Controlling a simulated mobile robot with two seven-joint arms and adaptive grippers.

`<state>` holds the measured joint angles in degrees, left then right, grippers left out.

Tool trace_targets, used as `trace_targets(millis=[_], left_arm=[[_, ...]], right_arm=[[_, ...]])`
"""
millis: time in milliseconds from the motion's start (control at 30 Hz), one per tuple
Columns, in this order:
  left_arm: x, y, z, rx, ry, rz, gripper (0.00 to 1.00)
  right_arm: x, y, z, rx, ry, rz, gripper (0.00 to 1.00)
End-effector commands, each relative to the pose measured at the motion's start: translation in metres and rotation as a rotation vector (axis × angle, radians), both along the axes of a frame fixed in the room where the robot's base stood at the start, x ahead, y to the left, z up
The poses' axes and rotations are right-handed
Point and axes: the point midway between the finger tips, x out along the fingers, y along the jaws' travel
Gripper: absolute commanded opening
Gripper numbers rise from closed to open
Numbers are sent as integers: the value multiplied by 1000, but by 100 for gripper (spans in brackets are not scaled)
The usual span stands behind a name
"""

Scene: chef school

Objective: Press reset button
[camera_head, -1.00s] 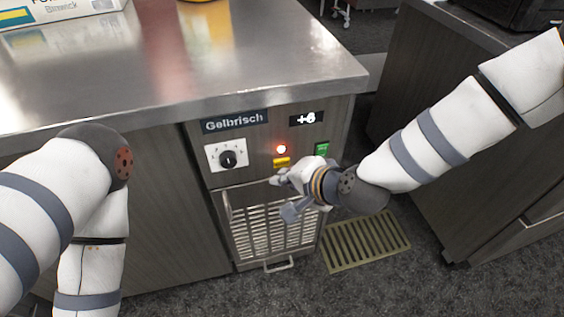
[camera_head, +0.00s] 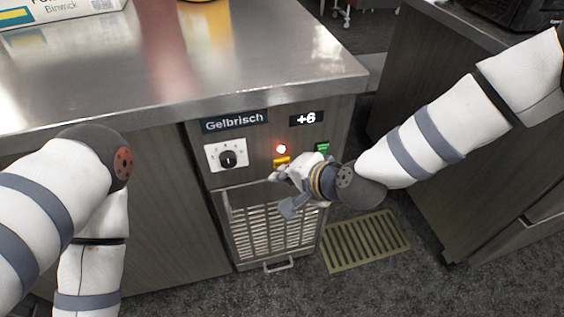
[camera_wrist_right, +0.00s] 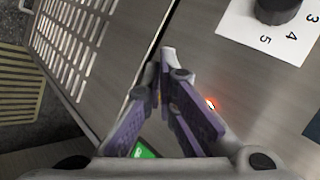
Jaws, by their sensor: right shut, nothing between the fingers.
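A yellow button (camera_head: 281,161) sits on the front panel of the counter unit, below a lit red lamp (camera_head: 281,148). I cannot read any word on it. My right gripper (camera_head: 274,177) is shut and empty, with its fingertips at the panel just below the yellow button, overlapping its lower edge in the head view. I cannot tell whether they touch it. In the right wrist view the shut fingers (camera_wrist_right: 165,68) point at the panel and hide most of the button. The red lamp also shows there (camera_wrist_right: 210,103). My left gripper is out of view.
A green switch (camera_head: 322,148) is right of the yellow button, and a dial (camera_head: 228,159) is left of it. A display (camera_head: 307,119) reads +6. A slatted grille (camera_head: 270,235) with a handle is below. The steel countertop (camera_head: 270,60) overhangs the panel.

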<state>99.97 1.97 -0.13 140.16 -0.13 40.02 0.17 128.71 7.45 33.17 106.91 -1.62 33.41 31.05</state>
Motion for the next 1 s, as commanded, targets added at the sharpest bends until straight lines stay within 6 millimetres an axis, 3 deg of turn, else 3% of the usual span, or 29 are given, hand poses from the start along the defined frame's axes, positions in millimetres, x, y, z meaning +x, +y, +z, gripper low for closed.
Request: trace_targets(millis=[1000], left_arm=[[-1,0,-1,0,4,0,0]], right_arm=[[8,3,0,-1,-1,0,0]])
